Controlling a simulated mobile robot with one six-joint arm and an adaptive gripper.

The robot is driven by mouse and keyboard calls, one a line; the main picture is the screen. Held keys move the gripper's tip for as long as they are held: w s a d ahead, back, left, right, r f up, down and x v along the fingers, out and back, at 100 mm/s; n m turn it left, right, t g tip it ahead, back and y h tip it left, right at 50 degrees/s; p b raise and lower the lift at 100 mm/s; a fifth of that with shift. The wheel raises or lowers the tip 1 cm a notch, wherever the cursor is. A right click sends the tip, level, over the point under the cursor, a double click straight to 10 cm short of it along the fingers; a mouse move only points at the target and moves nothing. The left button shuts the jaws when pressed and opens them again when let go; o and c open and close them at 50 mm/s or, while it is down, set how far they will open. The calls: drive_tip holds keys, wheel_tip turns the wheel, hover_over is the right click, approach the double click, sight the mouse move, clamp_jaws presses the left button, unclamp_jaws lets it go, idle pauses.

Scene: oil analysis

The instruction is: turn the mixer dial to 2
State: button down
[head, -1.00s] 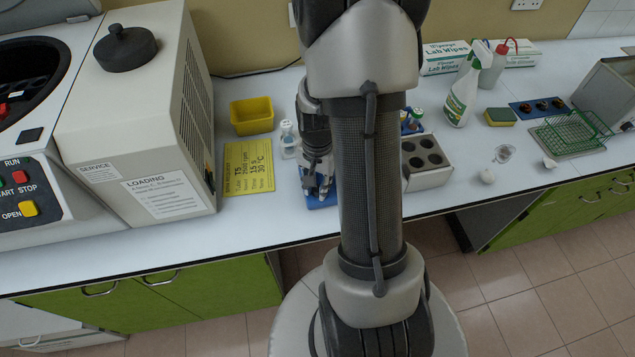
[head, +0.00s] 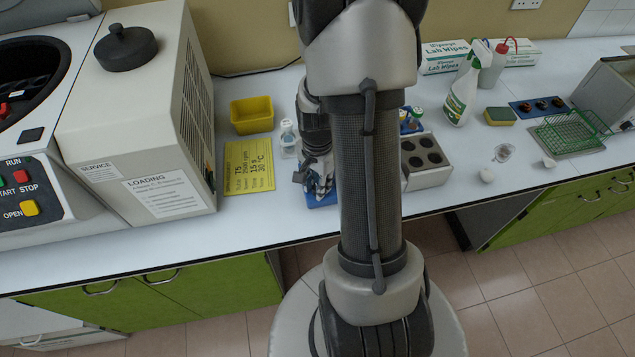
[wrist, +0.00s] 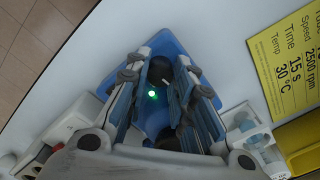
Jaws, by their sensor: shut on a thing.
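The mixer is a small blue device (head: 322,202) on the bench, mostly hidden behind my arm and gripper in the head view. In the wrist view its blue body (wrist: 176,48) spreads around my fingers, with a green light (wrist: 152,95) lit. The dark mixer dial (wrist: 159,69) with a pale mark sits between my fingertips. My gripper (wrist: 162,76) is shut on the dial from above. It also shows in the head view (head: 318,182). I cannot read any dial numbers, so its setting is unclear.
A yellow card (head: 249,166) lies left of the mixer, below a yellow tray (head: 252,115). A small clear bottle (head: 288,138) stands close by. A block with round wells (head: 426,160) is to the right. The large beige machine (head: 150,110) stands at the left.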

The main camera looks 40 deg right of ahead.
drive_tip(key=c, duration=1.3)
unclamp_jaws()
drive_tip(key=shift+c, duration=0.2)
wheel_tip(320, 180, up, 12)
drive_tip(key=s+a+r+n+t, duration=0.2)
drive_tip(key=a+r+n, duration=0.6)
drive_tip(key=a+r, duration=0.25)
drive_tip(key=s+a+r+n+t, duration=0.2)
drive_tip(key=s+a+r+n, duration=0.1)
drive_tip(key=s+a+n, duration=0.4)
drive_tip(key=a+n, duration=0.1)
drive_tip(key=a, duration=0.1)
drive_tip(key=shift+s+a+r+n+t, duration=0.2)
drive_tip(key=shift+a+r+n+t, duration=0.1)
drive_tip(key=shift+a+n, duration=0.1)
